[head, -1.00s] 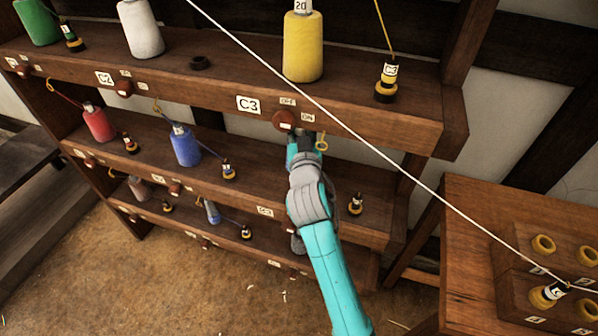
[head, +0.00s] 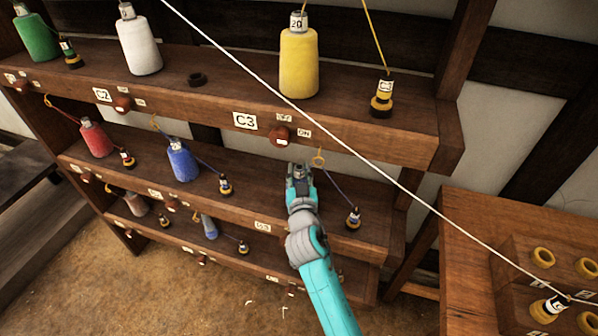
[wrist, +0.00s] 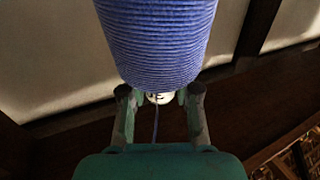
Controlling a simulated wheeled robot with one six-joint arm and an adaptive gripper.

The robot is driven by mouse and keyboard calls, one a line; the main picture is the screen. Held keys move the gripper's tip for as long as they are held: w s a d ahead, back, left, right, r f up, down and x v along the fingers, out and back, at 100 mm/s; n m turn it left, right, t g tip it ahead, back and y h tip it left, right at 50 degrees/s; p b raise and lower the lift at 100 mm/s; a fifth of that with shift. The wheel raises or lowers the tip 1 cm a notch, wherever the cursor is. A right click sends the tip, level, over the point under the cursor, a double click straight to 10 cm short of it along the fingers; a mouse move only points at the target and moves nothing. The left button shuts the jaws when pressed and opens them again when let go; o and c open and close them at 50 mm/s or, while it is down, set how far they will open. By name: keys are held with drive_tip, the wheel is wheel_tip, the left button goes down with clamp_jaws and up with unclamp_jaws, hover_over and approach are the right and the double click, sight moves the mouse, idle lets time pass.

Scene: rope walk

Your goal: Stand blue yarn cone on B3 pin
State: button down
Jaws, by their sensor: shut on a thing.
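In the wrist view my gripper (wrist: 159,103) is shut on the white, narrow end of a blue yarn cone (wrist: 157,42). The cone's broad blue body extends beyond the fingers, and a thin thread runs from the narrow end back between them. In the head view my gripper (head: 298,170) is at the middle shelf, just below the front edge of the C3 shelf; I cannot make out the held cone there. The B3 label (head: 263,227) is on the middle shelf's front edge, left of my arm. I cannot see the B3 pin. Another blue cone (head: 182,163) stands farther left.
The upper shelf edge with its C3 label (head: 245,121) and round knob (head: 279,136) overhangs close to my gripper. A ring (head: 318,159) hangs right of it, with thread down to a small bobbin (head: 353,218). A taut white rope (head: 400,207) crosses the view.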

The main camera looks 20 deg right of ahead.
drive_tip(key=shift+f, duration=0.1)
drive_tip(key=c, duration=0.8)
unclamp_jaws()
drive_tip(key=shift+c, duration=0.2)
drive_tip(key=v, duration=1.2)
